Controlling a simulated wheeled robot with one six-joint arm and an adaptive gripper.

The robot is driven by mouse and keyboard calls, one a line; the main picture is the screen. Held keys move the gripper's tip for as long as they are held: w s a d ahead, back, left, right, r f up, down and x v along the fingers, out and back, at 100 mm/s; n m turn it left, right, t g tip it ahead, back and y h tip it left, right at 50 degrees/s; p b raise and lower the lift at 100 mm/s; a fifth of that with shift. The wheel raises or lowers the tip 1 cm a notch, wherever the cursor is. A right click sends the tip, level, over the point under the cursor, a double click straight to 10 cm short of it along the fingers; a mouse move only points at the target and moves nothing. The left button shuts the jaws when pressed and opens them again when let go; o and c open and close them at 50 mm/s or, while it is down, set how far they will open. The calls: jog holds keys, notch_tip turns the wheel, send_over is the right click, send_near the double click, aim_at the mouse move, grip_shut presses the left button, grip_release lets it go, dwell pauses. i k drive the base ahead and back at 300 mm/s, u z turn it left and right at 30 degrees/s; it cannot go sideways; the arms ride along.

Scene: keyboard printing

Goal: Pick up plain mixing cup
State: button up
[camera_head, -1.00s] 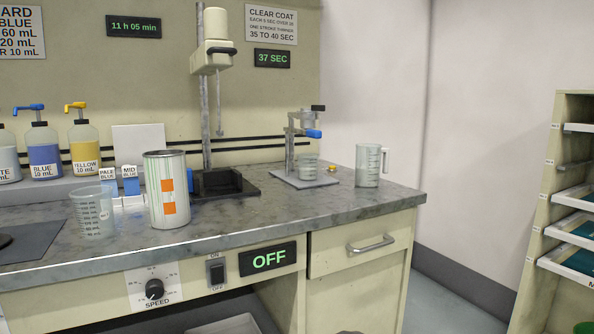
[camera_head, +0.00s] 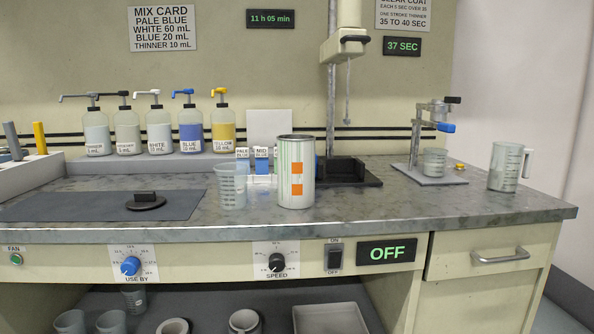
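A smaller clear cup (camera_head: 434,163) stands on the plate of a stand at the right. A clear graduated jug with a handle (camera_head: 504,167) stands near the counter's right end. Several cups sit on the shelf below, among them a pale one (camera_head: 70,322), a grey one (camera_head: 112,322) and a small clear one (camera_head: 135,299). I cannot tell which cup is the plain mixing cup. My gripper is not in view.
Several pump bottles, including a blue one (camera_head: 190,132), line the back ledge. A mixer (camera_head: 343,45) rises behind the tin. A dark mat (camera_head: 90,206) with a black lid-like piece lies at left. A pale tray (camera_head: 329,319) sits on the lower shelf. The front right countertop is clear.

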aim_at(434, 158)
jog(key=z, duration=0.05)
jog(key=k, duration=0.5)
jog(key=z, duration=1.65)
jog(key=i, duration=1.1)
jog(key=u, duration=1.15)
